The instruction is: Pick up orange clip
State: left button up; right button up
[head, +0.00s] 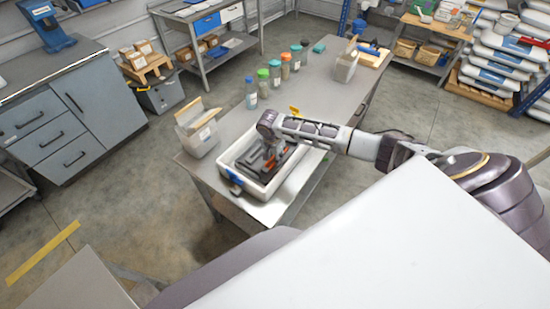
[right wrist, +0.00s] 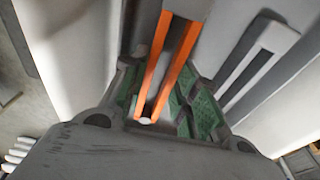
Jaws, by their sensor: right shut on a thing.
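The orange clip (right wrist: 153,62) is a long two-legged piece between the green-padded fingers of my right gripper in the right wrist view. In the head view, my right gripper (head: 268,152) reaches down over a white bin (head: 293,181) at the near end of the grey table. A small orange part of the clip (head: 270,164) shows beside the fingers there. My right gripper is shut on the clip. The fingers partly hide it, and I cannot tell if it touches the bin floor. My left gripper is not in view.
Dark grey pieces (head: 247,163) lie in the bin, and a blue piece (head: 234,176) is at its left edge. A bin with cardboard (head: 203,141) stands just behind left. Several capped jars (head: 262,85) line the table's left side. The middle of the table is clear.

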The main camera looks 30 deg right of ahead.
notch_tip(320, 180, up, 10)
jog(key=shift+b, duration=0.4)
dwell(0.3)
jog(key=shift+s+f, duration=0.15)
dwell(0.4)
